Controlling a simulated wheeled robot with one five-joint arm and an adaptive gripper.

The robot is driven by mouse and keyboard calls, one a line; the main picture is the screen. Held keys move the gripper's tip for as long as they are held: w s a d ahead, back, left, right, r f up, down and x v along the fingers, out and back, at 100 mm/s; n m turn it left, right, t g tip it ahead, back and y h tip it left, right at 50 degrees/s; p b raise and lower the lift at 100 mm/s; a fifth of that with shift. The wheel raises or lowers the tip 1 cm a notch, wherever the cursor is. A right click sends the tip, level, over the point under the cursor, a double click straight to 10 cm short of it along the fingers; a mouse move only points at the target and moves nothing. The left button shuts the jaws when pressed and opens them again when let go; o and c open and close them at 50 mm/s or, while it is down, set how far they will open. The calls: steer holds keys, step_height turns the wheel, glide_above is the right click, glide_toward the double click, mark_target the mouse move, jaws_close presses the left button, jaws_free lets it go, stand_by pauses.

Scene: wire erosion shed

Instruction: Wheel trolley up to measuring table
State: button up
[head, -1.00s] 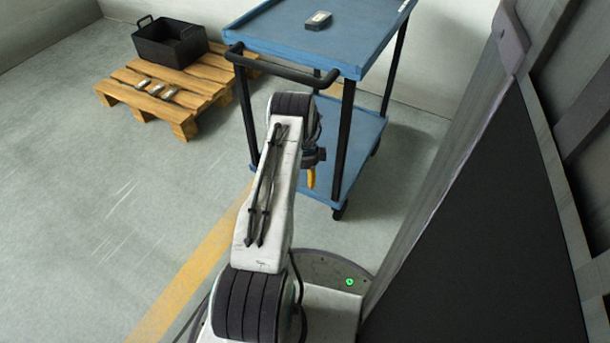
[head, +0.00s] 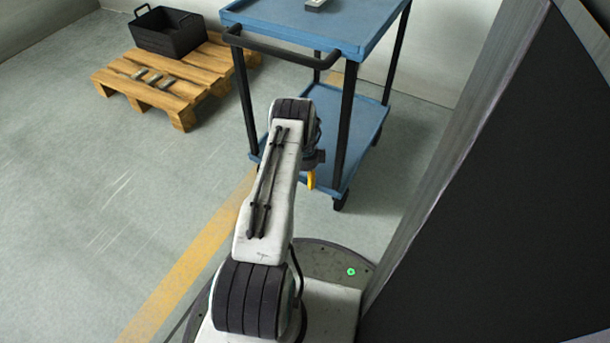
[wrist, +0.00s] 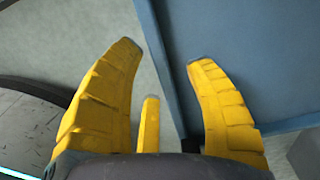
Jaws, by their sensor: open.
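The blue trolley (head: 290,28) stands ahead of me, with black posts, a black push handle (head: 265,46) on its near side and a blue lower shelf (head: 368,125). My gripper hangs low by the trolley's near side in the head view, mostly hidden by my arm; one yellow finger (head: 311,180) shows. In the wrist view my gripper (wrist: 162,55) is open, its yellow fingers apart with nothing held. The trolley's blue surface (wrist: 245,50) lies beyond the right finger; contact cannot be told. I cannot make out a measuring table in these views.
A small grey item (head: 316,3) lies on the trolley's top. A wooden pallet (head: 182,112) at the left bears a black bin (head: 170,38) and small metal blocks (head: 150,76). A tall dark panel (head: 520,190) stands close on the right.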

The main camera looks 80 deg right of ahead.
steer(key=shift+f, duration=0.2)
steer(key=shift+c, duration=0.3)
jaws_close()
stand_by(0.3)
